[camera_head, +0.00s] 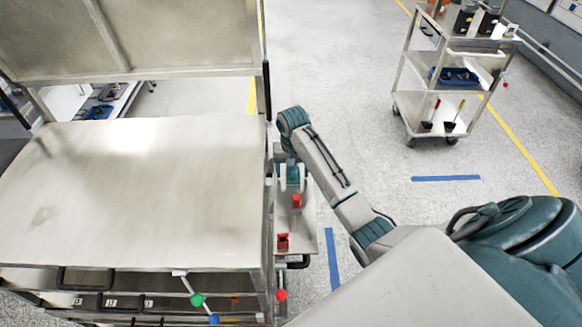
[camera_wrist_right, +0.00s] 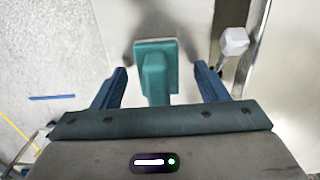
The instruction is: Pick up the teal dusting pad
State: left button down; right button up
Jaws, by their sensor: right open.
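The teal dusting pad (camera_wrist_right: 156,66) shows in the right wrist view as a flat square with a raised teal block-shaped handle. My right gripper (camera_wrist_right: 161,78) is open, with one blue finger on each side of the handle. I see gaps between both fingers and the handle, and nothing is held. In the head view my right gripper (camera_head: 292,184) is over a narrow side shelf (camera_head: 310,218) beside the large metal cart. I cannot make out the pad in the head view. My left gripper is not in view.
The cart top (camera_head: 150,190) is bare. A white knob-like object (camera_wrist_right: 234,41) stands right of the pad. A second cart (camera_head: 455,85) is at the upper right.

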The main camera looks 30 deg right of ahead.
jog(key=shift+w+d+f, duration=0.2)
jog(key=shift+d+f, duration=0.15)
jog(key=shift+f, duration=0.25)
jog(key=shift+s+a+r, duration=0.15)
jog(key=shift+s+r, duration=0.1)
jog(key=shift+c, duration=0.7)
jog(key=shift+s+a+r, duration=0.1)
jog(key=shift+a, duration=0.05)
jog(key=c, duration=0.9)
jog(key=shift+c, duration=0.2)
